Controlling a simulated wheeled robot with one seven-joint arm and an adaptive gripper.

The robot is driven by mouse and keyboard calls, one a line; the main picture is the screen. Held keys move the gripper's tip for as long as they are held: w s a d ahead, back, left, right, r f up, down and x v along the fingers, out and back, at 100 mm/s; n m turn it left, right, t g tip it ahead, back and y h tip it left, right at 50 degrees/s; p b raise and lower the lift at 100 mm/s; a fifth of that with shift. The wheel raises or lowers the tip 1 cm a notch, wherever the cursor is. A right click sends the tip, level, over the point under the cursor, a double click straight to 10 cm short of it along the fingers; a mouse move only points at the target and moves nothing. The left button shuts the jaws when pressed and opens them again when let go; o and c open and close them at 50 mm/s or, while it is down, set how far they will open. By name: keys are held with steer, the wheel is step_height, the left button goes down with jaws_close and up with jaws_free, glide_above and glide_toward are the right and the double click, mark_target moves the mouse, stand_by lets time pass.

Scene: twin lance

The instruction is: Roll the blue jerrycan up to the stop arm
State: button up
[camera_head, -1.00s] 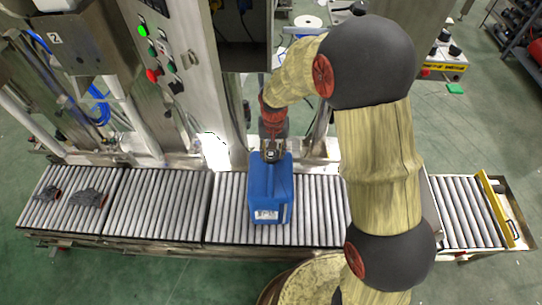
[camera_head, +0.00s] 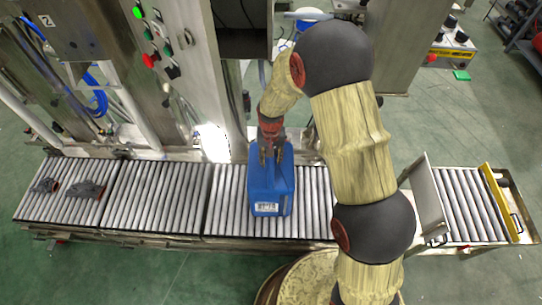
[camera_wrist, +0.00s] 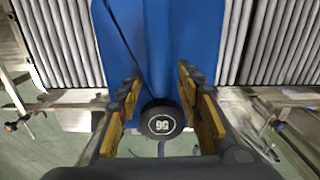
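The blue jerrycan (camera_head: 270,190) stands on the roller conveyor (camera_head: 225,200), with a white label on its near side. My gripper (camera_head: 271,150) is over the far end of its top. In the wrist view, the yellow-padded fingers (camera_wrist: 160,92) are apart, on either side of a blue ridge of the jerrycan (camera_wrist: 160,40) and its black cap (camera_wrist: 161,121). Contact with the ridge cannot be made out. To the right, an upright metal plate (camera_head: 424,195) stands across the conveyor. A yellow bar (camera_head: 501,203) crosses its far right end; which one is the stop arm is unclear.
Dark gloves (camera_head: 86,189) lie on the left rollers. Machine columns and a control panel (camera_head: 157,38) stand behind the conveyor. My arm covers part of the rollers right of the jerrycan. A round drum-like top (camera_head: 305,282) is in front.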

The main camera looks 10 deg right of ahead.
steer(key=c, duration=0.4)
jaws_close()
stand_by(0.6)
